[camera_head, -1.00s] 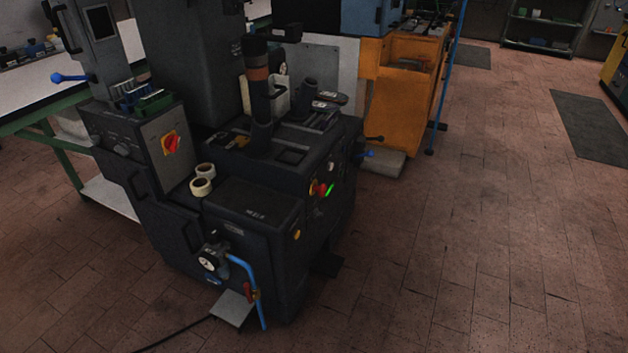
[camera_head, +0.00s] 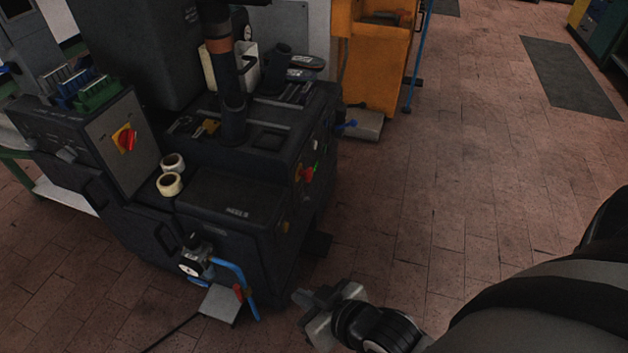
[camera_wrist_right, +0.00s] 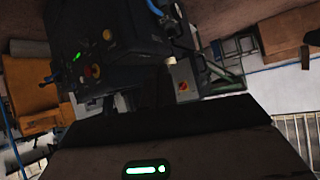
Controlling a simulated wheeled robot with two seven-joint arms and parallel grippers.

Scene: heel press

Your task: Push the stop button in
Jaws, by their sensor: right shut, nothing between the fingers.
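The stop button looks to be the red button (camera_head: 308,173) on the right-hand side of the black heel press (camera_head: 235,190), next to a small green light (camera_head: 317,166). The red button also shows in the right wrist view (camera_wrist_right: 88,73), where the press appears upside down. My right gripper (camera_head: 303,299) is low at the bottom centre of the head view, in front of the press's lower right corner and apart from the button. It is shut and empty. My left gripper is not in view.
A red rotary switch on a yellow plate (camera_head: 126,138) is on the press's left panel. Tape rolls (camera_head: 170,183) lie on top. A gauge with a blue pipe (camera_head: 232,272) and a pedal (camera_head: 219,303) stick out in front. The floor to the right is clear.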

